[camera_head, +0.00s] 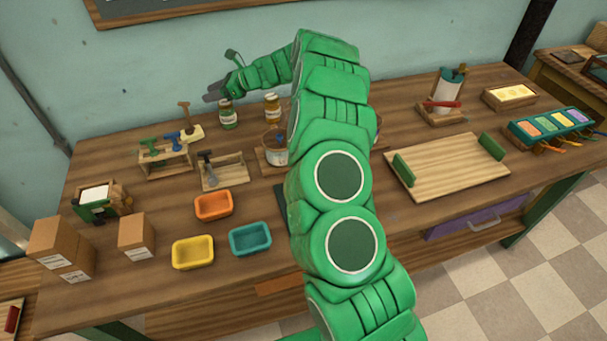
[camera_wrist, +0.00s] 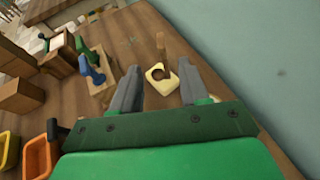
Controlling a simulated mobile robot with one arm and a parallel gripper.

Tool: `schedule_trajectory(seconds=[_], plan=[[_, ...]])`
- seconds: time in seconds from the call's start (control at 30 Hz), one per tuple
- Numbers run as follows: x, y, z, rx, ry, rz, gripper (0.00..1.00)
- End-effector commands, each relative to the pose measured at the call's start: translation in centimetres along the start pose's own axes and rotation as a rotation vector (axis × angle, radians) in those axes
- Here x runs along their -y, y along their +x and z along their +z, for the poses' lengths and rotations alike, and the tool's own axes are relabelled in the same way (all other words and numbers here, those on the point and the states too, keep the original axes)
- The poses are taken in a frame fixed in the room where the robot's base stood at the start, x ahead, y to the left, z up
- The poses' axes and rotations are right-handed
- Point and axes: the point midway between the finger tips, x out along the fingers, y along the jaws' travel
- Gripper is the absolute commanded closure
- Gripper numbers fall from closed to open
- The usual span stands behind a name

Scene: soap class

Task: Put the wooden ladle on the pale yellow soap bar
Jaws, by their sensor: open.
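The pale yellow soap bar (camera_head: 195,134) lies at the back left of the bench. My gripper (camera_head: 212,93) is open and empty, above the bench near the back wall. In the wrist view the two fingers of my gripper (camera_wrist: 159,80) flank the ladle and soap from nearer the camera, with space around them. I see no contact between fingers and ladle.
A wooden rack with green and blue-handled tools (camera_head: 165,160) stands just left of the soap. A green-labelled jar (camera_head: 228,115) and an amber jar (camera_head: 272,108) stand to the right. Orange (camera_head: 213,206), yellow (camera_head: 193,252) and teal (camera_head: 250,239) trays lie in front.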

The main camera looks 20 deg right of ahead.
Motion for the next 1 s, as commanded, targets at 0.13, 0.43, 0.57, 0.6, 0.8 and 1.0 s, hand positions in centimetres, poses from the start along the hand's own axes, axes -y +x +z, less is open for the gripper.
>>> schedule_trajectory(seconds=[0.13,0.43,0.57,0.6,0.8,1.0], plan=[[-1.4,-0.2,1.2,-0.007,-0.042,0.025,0.56],[-8.9,-2.0,6.3,-0.048,-0.266,0.153,0.56],[-12.5,-3.1,7.8,-0.072,-0.37,0.212,0.56],[-13.6,-3.5,8.3,-0.08,-0.403,0.23,0.56],[-19.1,-5.7,9.8,-0.123,-0.567,0.321,0.56],[-24.3,-8.5,10.4,-0.17,-0.728,0.411,0.56]])
